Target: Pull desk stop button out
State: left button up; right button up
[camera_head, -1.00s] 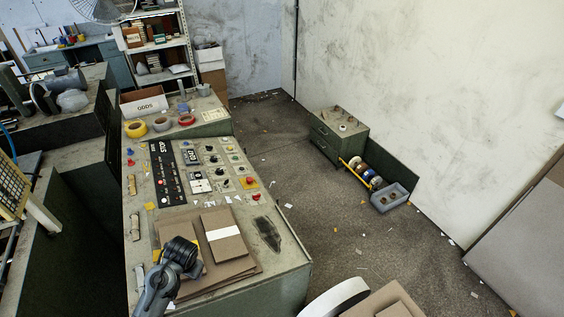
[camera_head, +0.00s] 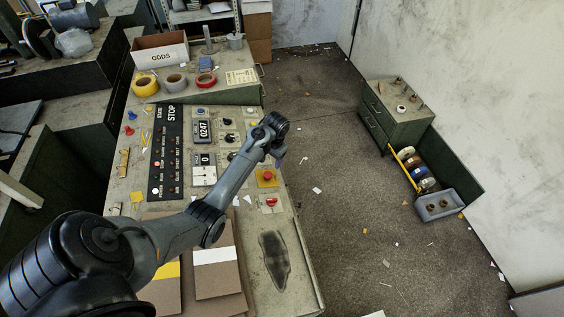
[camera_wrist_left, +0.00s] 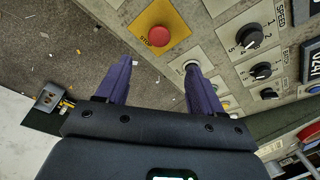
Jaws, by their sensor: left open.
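The desk stop button is a red mushroom button (camera_head: 267,176) on a yellow plate at the right edge of the desk panel. In the left wrist view the red button (camera_wrist_left: 159,37) stands just beyond the fingertips, on its yellow plate (camera_wrist_left: 141,24) marked STOP. My left gripper (camera_head: 279,160) is above the panel's right edge, close to the button in the head view. In the left wrist view its two purple fingers (camera_wrist_left: 158,65) are spread and empty, with the button centred ahead of the gap and not between them. My right gripper is not in view.
A red switch (camera_head: 271,202) sits below the stop button. Brown boards (camera_head: 217,270) lie on the near desk. Floor right of the desk is mostly clear.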

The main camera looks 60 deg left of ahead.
aim_at(268, 174)
pick_arm(q)
jog(key=f, duration=0.3)
jog(key=f+b, duration=0.1)
jog(key=f, duration=0.2)
jog(key=a+f, duration=0.1)
jog(key=f, duration=0.2)
jog(key=shift+s+f, duration=0.1)
jog(key=shift+s, duration=0.2)
jog(key=shift+a+f+b, duration=0.2)
jog(key=shift+f+b, duration=0.2)
jog(key=shift+f, duration=0.35)
grip_shut()
jog(key=shift+r, duration=0.1)
